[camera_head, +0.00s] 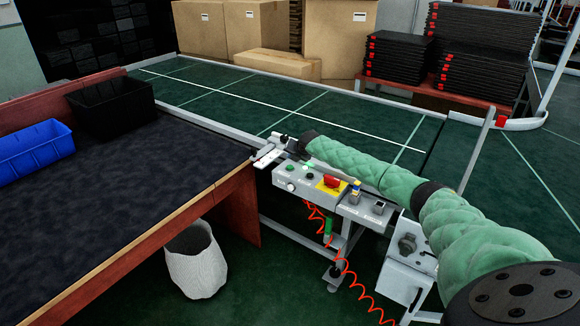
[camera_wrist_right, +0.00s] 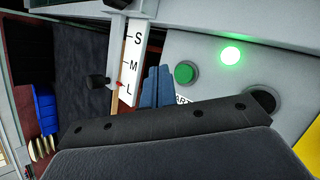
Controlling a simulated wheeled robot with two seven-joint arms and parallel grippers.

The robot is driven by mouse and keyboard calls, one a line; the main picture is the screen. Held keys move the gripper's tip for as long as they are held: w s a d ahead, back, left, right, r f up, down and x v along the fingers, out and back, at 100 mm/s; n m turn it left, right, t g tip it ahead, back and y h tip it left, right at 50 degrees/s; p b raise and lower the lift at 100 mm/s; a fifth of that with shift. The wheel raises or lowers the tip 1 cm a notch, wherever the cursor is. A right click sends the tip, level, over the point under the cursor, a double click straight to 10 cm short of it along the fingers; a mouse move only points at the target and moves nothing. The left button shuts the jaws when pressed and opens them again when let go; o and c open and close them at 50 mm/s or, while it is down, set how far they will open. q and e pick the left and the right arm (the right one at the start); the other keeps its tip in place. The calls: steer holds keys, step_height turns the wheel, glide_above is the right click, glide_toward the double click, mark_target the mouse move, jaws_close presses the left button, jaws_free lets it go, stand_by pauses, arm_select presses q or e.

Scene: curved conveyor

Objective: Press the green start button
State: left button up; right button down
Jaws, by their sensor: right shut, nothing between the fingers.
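The green start button (camera_wrist_right: 185,73) is a round green knob on the grey control panel, and it also shows small in the head view (camera_head: 291,168). My right gripper (camera_wrist_right: 157,84) is shut and empty. Its blue-grey fingers are beside the button, on its left in the wrist view, with a gap between them in the picture. I cannot tell how high the fingertips are above the panel. In the head view my right gripper (camera_head: 282,141) is at the panel's far left end. The label below the button is partly hidden by the gripper. My left gripper is not in view.
A lit green lamp (camera_wrist_right: 230,55), a black button (camera_wrist_right: 262,98) and a red emergency knob (camera_head: 331,181) share the panel. An S-M-L scale (camera_wrist_right: 134,62) is next to the fingers. The green conveyor (camera_head: 220,92) is behind; a dark-topped table (camera_head: 120,170) stands left.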

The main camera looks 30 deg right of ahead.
steer(key=shift+r+p, duration=0.45)
steer(key=shift+r, duration=0.75)
